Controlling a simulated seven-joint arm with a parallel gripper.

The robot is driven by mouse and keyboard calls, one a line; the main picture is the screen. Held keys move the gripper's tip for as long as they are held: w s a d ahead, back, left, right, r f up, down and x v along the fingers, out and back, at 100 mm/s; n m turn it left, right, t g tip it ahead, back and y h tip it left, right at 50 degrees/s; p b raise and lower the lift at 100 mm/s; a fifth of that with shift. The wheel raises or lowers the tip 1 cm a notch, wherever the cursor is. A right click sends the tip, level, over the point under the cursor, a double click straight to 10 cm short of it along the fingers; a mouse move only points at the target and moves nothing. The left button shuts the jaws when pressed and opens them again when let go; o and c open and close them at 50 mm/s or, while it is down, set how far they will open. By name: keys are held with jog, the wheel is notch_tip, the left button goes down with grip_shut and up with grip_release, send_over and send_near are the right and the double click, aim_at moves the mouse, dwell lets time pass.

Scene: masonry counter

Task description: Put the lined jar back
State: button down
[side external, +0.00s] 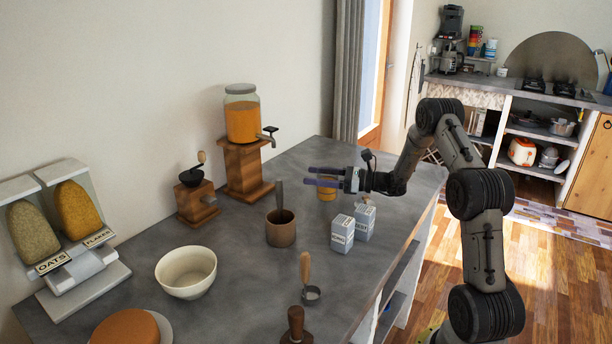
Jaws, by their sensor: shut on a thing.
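I cannot tell whether the jar's base touches the counter.
Two white printed cartons (343,235) stand close in front. A brown pot (281,228) with a utensil is to the left. The dispenser on its wooden stand (246,168), a grinder (196,202) and a cream bowl (186,272) stand farther left. Counter behind the jar is clear.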

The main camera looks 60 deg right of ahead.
jog(key=shift+v, duration=1.25)
jog(key=shift+s+r, duration=0.15)
jog(key=shift+r, duration=0.05)
jog(key=shift+s+d+r, duration=0.1)
jog(key=shift+r, duration=0.05)
jog(key=s+a+r+m+h, duration=0.1)
jog(key=s+a+r, duration=0.8)
jog(key=s, duration=0.2)
send_over(321, 189)
jog(key=s+a, duration=0.2)
jog(key=s, duration=0.2)
notch_tip(321, 189, down, 4)
jog(key=shift+t, duration=0.3)
jog(key=w+f, duration=0.1)
jog(key=w+d+f, duration=0.1)
jog(key=w+f, duration=0.1)
jog(key=w+d+f, duration=0.1)
jog(key=f, duration=0.1)
jog(key=shift+w+f, duration=0.15)
jog(key=shift+w, duration=0.1)
jog(key=shift+w+d+f, duration=0.1)
jog(key=shift+f, duration=1.55)
